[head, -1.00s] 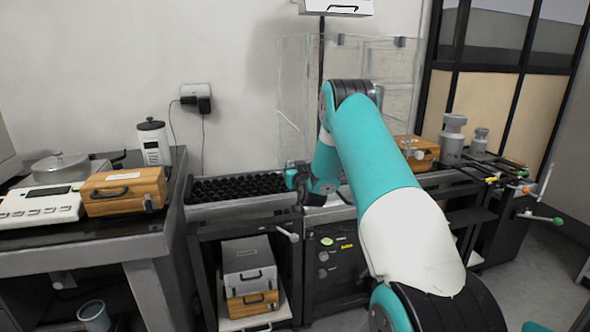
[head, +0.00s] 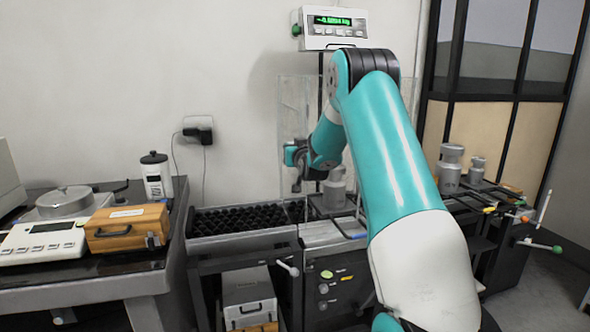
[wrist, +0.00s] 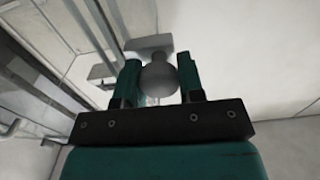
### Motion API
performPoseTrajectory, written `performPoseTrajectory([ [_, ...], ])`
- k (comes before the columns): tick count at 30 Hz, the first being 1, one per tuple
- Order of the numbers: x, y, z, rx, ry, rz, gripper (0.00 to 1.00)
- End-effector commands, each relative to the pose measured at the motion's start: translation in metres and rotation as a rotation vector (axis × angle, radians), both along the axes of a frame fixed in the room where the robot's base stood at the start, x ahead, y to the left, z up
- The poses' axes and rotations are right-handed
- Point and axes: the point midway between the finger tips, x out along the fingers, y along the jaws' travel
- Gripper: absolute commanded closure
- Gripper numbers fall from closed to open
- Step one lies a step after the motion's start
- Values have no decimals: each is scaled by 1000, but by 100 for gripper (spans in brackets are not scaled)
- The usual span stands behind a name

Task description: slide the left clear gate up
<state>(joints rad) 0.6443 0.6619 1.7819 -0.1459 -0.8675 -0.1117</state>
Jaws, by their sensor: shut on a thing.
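The clear enclosure stands behind the middle bench, and its left clear gate (head: 291,108) shows as a faint upright pane at the left end. My gripper (head: 295,157) is at the lower part of this pane, above the bench. In the wrist view, my gripper (wrist: 158,76) is shut on a round grey knob (wrist: 159,84), with one finger on each side. A pale block shows just behind the knob. Clear panes and rails run along the left of the wrist view. My arm hides much of the enclosure's middle and right. The gate's lower edge is hard to make out.
A grey weight (head: 335,188) stands inside the enclosure. A display (head: 333,29) hangs above it. A black studded tray (head: 240,218) lies below and left of my gripper. A wooden box (head: 127,228) sits on the left table.

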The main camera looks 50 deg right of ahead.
Motion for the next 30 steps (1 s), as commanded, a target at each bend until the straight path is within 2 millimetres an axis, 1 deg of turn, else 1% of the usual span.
performPoseTrajectory([
  [1, 0, 0, 18, -5, -5, 0, 100],
  [3, 0, 0, 31, -4, -5, 0, 100],
  [6, 0, 0, 47, -3, -5, 0, 100],
  [9, 0, 0, 57, -1, -4, 0, 100],
  [15, 0, 0, 66, -2, -3, 0, 100],
  [24, 1, -1, 69, -5, -9, 0, 100],
  [25, 1, -1, 69, -6, -9, 0, 62],
  [26, 0, -1, 70, -6, -10, 0, 56],
  [30, 0, 0, 68, -4, -6, 0, 56],
])
